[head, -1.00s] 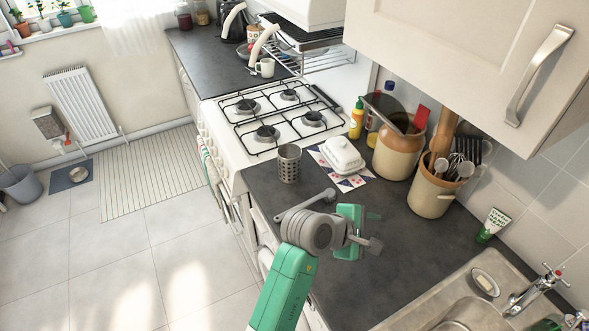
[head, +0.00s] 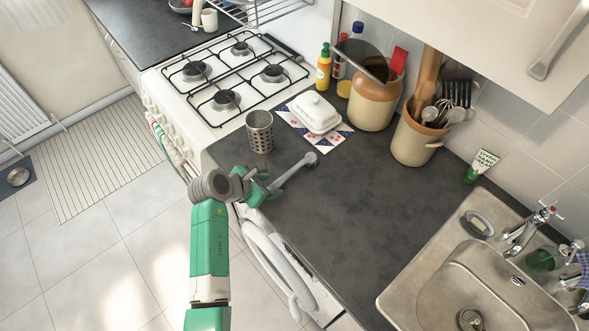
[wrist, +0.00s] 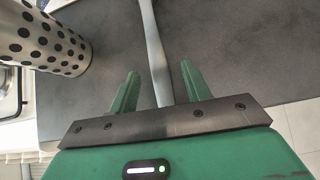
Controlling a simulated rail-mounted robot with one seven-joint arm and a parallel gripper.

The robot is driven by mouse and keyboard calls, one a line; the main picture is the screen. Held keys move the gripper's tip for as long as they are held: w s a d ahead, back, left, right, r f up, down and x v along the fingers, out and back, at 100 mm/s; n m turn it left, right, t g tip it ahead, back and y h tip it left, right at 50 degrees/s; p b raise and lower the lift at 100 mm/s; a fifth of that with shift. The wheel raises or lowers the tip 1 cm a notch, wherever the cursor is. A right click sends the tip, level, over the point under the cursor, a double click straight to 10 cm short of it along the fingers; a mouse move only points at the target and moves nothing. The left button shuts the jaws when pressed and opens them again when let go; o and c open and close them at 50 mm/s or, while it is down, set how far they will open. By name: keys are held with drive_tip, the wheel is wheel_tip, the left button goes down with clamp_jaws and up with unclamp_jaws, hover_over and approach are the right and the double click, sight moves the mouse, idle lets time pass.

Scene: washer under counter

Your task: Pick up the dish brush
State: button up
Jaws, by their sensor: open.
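The dish brush (head: 292,172) lies on the dark counter, a grey handle with a round head at its far right end. My gripper (head: 262,188) is at the near left end of its handle, by the counter's front edge. In the wrist view the brush handle (wrist: 153,45) runs up between the two green fingers of my gripper (wrist: 160,75). The fingers are apart, with a gap on each side of the handle. The near end of the handle is hidden behind the gripper body, and the brush head is outside the wrist view.
A perforated metal cup (head: 260,132) stands close to the left of the brush; it also shows in the wrist view (wrist: 45,38). The counter (head: 370,205) to the right is bare up to the sink (head: 400,290).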

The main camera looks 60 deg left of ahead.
drive_tip(key=shift+x, duration=1.15)
clamp_jaws()
drive_tip(key=shift+r, duration=0.1)
drive_tip(key=shift+r, duration=0.65)
wheel_tip(320, 180, up, 2)
drive_tip(key=shift+d+r, duration=0.1)
drive_tip(key=s+d, duration=0.1)
drive_tip(key=d, duration=0.3)
drive_tip(key=s+d, duration=0.2)
drive_tip(key=d, duration=0.3)
drive_tip(key=s+d+r, duration=0.1)
drive_tip(key=d, duration=0.4)
drive_tip(key=shift+s+d+r+b, duration=0.1)
drive_tip(key=shift+s+d+b, duration=0.1)
drive_tip(key=shift+b, duration=0.15)
drive_tip(key=shift+d+r, duration=0.15)
drive_tip(key=shift+d, duration=0.2)
